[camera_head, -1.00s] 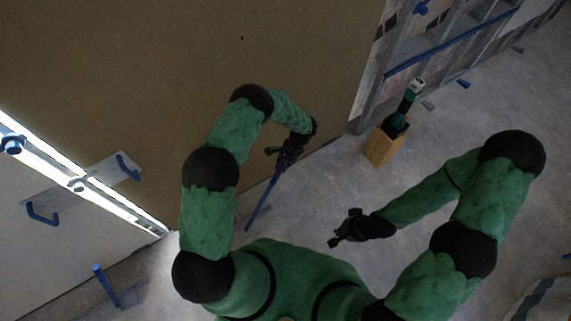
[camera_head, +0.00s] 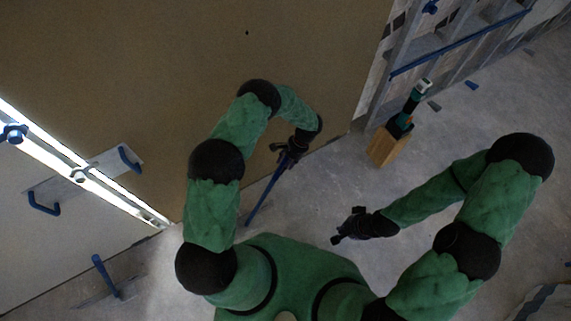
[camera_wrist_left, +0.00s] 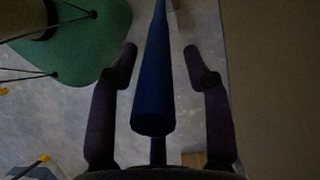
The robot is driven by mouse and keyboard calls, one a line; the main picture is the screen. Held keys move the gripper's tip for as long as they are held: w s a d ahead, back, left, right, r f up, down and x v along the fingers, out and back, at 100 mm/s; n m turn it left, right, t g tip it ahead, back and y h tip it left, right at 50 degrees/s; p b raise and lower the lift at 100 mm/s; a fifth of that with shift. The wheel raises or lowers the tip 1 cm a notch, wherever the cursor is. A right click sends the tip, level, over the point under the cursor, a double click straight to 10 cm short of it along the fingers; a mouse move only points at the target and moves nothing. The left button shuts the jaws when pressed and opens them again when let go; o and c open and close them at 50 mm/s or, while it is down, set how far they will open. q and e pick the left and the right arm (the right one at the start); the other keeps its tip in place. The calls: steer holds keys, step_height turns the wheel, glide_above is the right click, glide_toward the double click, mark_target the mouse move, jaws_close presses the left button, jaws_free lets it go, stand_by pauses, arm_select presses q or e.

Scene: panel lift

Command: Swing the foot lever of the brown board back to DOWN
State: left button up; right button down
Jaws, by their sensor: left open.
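The brown board (camera_head: 300,60) stands as a large wall panel at the upper left. Its foot lever, a blue bar (camera_head: 264,195), slants from near the board's lower edge down towards my body. My left gripper (camera_head: 283,153) is at the lever's upper end in the head view. In the left wrist view the blue lever (camera_wrist_left: 156,95) runs between the two spread fingers of my left gripper (camera_wrist_left: 162,62), with gaps on both sides. The lever's far end is cut off there. My right gripper (camera_head: 346,225) is over bare floor, away from the lever; its jaw opening is unclear.
A wooden block (camera_head: 387,147) with a green-and-black tool (camera_head: 411,105) stands right of the board's corner. A metal stud frame with a blue bar (camera_head: 460,44) is behind. Another blue lever (camera_head: 104,272) and a plate with blue handles (camera_head: 84,177) are at left. Floor between the arms is clear.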

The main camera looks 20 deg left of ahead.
arm_select(q)
steer(key=v, duration=1.2)
steer(key=shift+w, duration=0.1)
